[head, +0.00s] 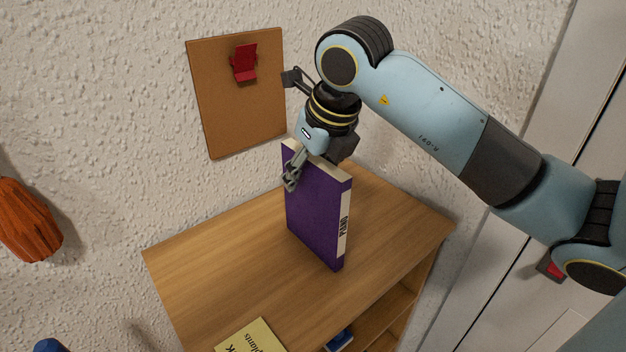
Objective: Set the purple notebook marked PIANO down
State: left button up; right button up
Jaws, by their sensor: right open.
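The purple notebook (314,218) stands upright on the wooden cabinet top (215,270). Its white spine, marked PIANO, faces the right front, and its lower edge appears to rest on the wood. My right gripper (300,172) is at the notebook's top edge, coming from above. One finger shows in front of the purple cover; the other finger is hidden behind the notebook. The jaws are open, with the notebook's top edge between or beside them; I cannot tell if they touch it. My left gripper is not in view.
A yellow book (250,338) lies at the cabinet's front edge. A corkboard (232,115) with a red clip (244,63) hangs on the wall behind. A blue item (340,340) sits on a shelf below. The cabinet top left of the notebook is clear.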

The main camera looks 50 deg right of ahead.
jog(key=shift+w+d+f, duration=0.1)
jog(key=shift+f, duration=0.35)
jog(key=shift+f+b, duration=0.2)
jog(key=shift+b, duration=0.15)
dwell(0.4)
grip_shut()
